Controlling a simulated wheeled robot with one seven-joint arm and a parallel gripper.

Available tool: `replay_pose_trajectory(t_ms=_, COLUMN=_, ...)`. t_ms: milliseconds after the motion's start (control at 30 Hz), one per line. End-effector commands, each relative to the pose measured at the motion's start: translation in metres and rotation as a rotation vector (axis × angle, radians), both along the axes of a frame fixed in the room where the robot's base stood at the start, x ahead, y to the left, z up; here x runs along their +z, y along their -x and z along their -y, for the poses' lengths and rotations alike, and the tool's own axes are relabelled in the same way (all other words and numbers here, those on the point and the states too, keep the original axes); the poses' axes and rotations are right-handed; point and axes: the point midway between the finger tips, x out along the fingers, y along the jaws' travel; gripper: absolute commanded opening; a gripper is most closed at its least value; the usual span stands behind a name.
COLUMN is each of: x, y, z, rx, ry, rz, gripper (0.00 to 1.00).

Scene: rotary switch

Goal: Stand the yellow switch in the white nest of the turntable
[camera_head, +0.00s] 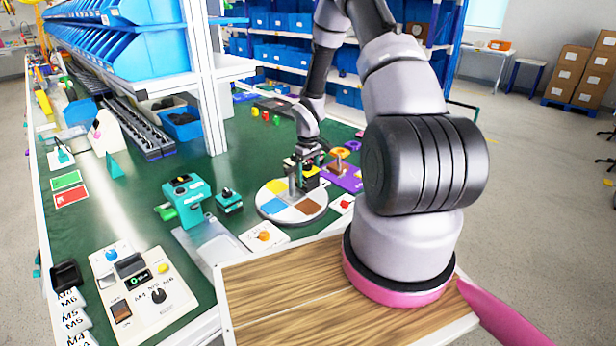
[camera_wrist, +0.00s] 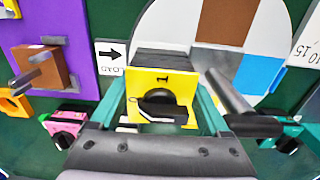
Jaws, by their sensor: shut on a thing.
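The yellow switch (camera_wrist: 162,92) is a yellow block with a black knob and a "1" mark. In the wrist view it sits between the teal fingers of my gripper (camera_wrist: 162,108), which is shut on it. The round turntable (camera_wrist: 190,60) lies beyond and beside the switch, with white, brown and blue sectors and a grey post. In the head view my gripper (camera_head: 307,168) is over the far right side of the turntable (camera_head: 291,216), which also shows a yellow sector. The switch's underside is hidden, so I cannot tell whether it touches the turntable. The white nest is not clearly distinguishable.
A purple board (camera_head: 346,182) with coloured parts lies right of the turntable; a pink switch (camera_wrist: 66,125) shows near it. A white arrow card (camera_wrist: 110,56) is beside the turntable. A teal device (camera_head: 187,200) and a control panel (camera_head: 142,290) stand at left.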

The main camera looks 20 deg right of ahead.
Motion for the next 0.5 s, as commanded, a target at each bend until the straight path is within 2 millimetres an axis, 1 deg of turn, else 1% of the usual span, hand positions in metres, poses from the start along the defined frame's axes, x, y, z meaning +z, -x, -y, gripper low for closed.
replay_pose_trajectory(t_ms=333, x=0.0002, y=-0.0001, z=0.0001, rx=0.000, ry=0.000, rz=0.000, gripper=0.31)
replay_pose_trajectory(t_ms=367, x=0.0003, y=-0.0001, z=0.0001, rx=0.000, ry=0.000, rz=0.000, gripper=0.84)
replay_pose_trajectory(t_ms=400, x=0.0003, y=-0.0001, z=0.0001, rx=0.000, ry=0.000, rz=0.000, gripper=0.99)
replay_pose_trajectory(t_ms=500, x=0.0002, y=0.0000, z=-0.0002, rx=0.000, ry=0.000, rz=0.000, gripper=1.00)
